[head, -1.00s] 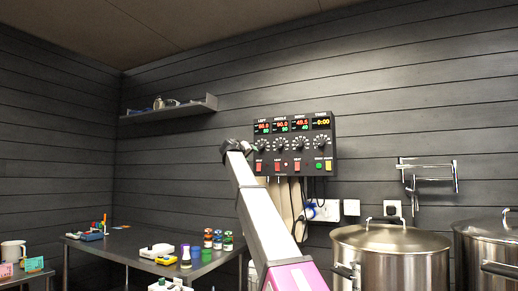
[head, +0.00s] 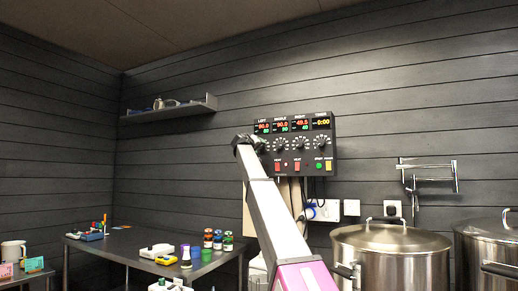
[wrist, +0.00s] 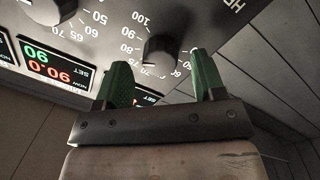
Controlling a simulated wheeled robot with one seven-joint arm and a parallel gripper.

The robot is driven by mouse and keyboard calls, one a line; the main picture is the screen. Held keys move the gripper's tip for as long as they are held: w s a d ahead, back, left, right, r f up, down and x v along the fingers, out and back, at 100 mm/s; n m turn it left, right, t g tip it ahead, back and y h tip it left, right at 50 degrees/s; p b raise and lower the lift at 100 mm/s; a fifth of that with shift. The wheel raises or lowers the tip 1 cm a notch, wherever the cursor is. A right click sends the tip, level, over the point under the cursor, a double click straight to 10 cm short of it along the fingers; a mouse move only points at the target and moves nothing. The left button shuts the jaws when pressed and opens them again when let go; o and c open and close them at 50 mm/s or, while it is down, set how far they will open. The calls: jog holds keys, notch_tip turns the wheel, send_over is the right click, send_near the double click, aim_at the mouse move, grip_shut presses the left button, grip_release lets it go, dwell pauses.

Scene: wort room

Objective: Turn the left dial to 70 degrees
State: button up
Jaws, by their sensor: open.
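The control panel (head: 310,147) hangs on the dark wall, with displays labelled left, middle, right and timer above a row of dials. My arm's end covers the left dial in the head view. In the wrist view the panel appears upside down, and the left dial (wrist: 160,56) is a dark round knob ringed by a printed number scale. My gripper (wrist: 162,62) is open, its two green fingers on either side of the dial in the picture. I cannot tell whether they touch it. The left display (head: 263,127) is lit, its digits too small to read surely; a finger partly hides it in the wrist view.
The middle dial (wrist: 48,10) and middle display (wrist: 52,63) are close by. Steel pots (head: 390,255) stand at the lower right, below a wall-mounted metal fixture (head: 428,170). A table (head: 125,240) with bottles and small devices stands at lower left, under a wall shelf (head: 168,109).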

jog(key=shift+w+d, duration=0.3)
jog(key=shift+w, duration=0.1)
jog(key=c, duration=0.9)
jog(key=n+t, duration=0.1)
jog(key=n, duration=1.1)
